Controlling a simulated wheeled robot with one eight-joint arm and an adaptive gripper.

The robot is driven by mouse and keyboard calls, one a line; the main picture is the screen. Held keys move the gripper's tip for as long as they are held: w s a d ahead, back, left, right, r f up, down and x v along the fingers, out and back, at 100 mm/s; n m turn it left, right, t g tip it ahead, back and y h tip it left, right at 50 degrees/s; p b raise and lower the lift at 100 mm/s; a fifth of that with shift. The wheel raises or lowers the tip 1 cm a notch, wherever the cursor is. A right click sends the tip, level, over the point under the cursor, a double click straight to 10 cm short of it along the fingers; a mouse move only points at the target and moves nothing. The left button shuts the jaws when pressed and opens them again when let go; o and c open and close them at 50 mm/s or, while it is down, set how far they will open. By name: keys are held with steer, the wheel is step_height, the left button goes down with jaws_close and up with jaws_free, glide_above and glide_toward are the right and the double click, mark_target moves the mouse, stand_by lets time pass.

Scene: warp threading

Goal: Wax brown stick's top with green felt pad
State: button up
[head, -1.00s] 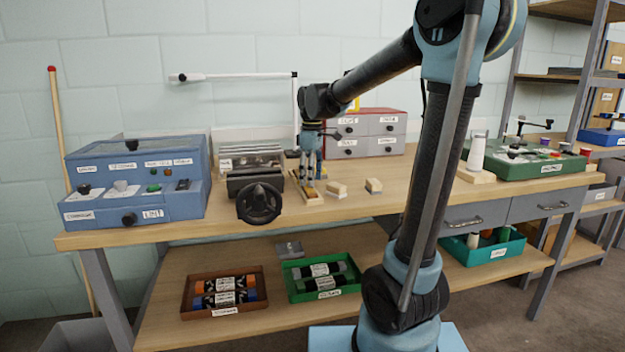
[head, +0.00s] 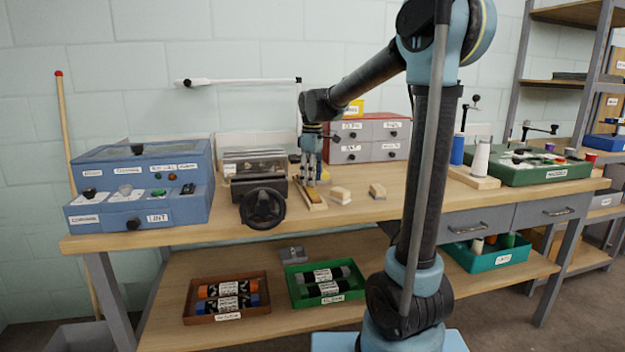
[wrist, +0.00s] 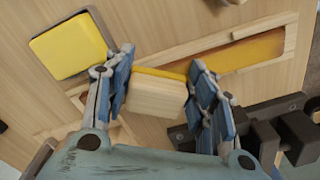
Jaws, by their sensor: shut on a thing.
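My gripper (head: 311,181) is over the bench, just right of the vise. In the wrist view, my gripper (wrist: 158,88) is shut on a pale wooden block (wrist: 155,98). A thin yellow edge shows along its far side; I see no green on it, and its underside is hidden. A long yellow-orange strip (wrist: 240,52) lies in a pale wooden frame beyond the block. This frame (head: 316,203) shows under my gripper in the head view. I cannot pick out a brown stick for certain. A yellow rounded slab (wrist: 68,46) sits in a grey dish, left of the gripper.
Two more wooden blocks, one nearer (head: 340,196) and one farther right (head: 377,191), lie on the bench. The vise (head: 262,190) and blue box (head: 140,185) stand to the left. Grey drawers (head: 369,140) stand behind. Bare bench (head: 400,212) lies at the front.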

steer(key=shift+w+a, duration=0.4)
steer(key=shift+w, duration=1.2)
steer(key=shift+w+a, duration=0.35)
steer(key=shift+w, duration=1.2)
steer(key=shift+w+a, duration=0.4)
steer(key=shift+w, duration=1.2)
steer(key=shift+r, duration=0.1)
steer(key=shift+r, duration=2.95)
steer(key=shift+r, duration=0.1)
steer(key=shift+r, duration=1.4)
